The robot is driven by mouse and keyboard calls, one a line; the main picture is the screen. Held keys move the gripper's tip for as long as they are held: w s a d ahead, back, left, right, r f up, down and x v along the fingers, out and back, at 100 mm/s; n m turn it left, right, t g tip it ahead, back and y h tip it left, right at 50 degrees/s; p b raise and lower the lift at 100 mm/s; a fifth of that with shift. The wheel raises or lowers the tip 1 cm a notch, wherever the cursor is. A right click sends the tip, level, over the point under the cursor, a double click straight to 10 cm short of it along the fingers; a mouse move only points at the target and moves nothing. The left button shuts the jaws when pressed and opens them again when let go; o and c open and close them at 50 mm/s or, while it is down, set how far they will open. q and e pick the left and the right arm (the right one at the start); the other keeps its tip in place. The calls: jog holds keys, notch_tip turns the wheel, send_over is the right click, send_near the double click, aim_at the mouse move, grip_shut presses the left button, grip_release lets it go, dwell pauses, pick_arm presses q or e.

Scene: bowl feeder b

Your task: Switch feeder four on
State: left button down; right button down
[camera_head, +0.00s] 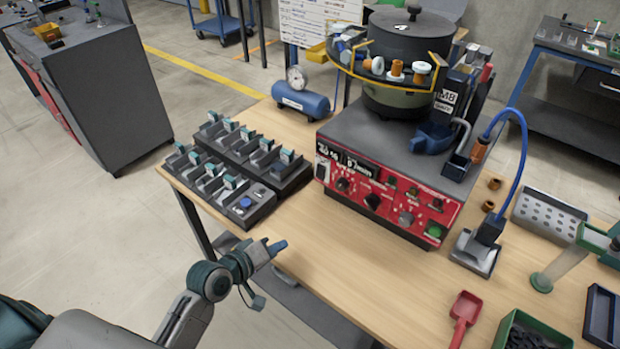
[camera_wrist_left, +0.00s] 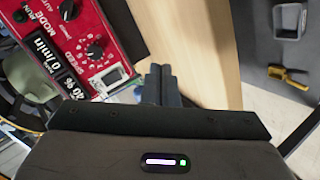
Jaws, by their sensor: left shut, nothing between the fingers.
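A bowl feeder with a dark lidded bowl (camera_head: 410,35) stands on a grey housing. Its red control panel (camera_head: 385,195) faces the table's front edge and carries a display, several knobs and a green button (camera_head: 434,230). I cannot read a feeder number. My left gripper (camera_head: 278,247) is shut and empty at the table's front edge, apart from the panel; its fingers (camera_wrist_left: 160,85) show together. My right gripper is not in view.
Rows of dark modules with teal-topped switches (camera_head: 235,165) stand left of the feeder. A blue air tank (camera_head: 300,102) is behind them. A red scoop (camera_head: 464,310), a green bin (camera_head: 530,330) and a perforated metal tray (camera_head: 550,215) lie at right. The table's front middle is clear.

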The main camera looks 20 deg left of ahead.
aim_at(319, 177)
pick_arm(q)
jog(key=w+a+r+n+t, duration=0.2)
jog(key=w+r+n+t, duration=0.2)
jog(key=w+r+n, duration=0.1)
jog(key=shift+w+r+n, duration=0.4)
jog(key=shift+w+n, duration=0.1)
jog(key=shift+w, duration=0.1)
jog(key=p+x, duration=0.2)
jog(key=x, duration=1.2)
jog(key=shift+s+d, duration=0.1)
jog(key=shift+d, duration=0.05)
jog(key=shift+w+f+h+b, duration=0.1)
jog(key=shift+w+h+b, duration=0.15)
jog(key=shift+b, duration=0.85)
jog(key=shift+s, duration=0.1)
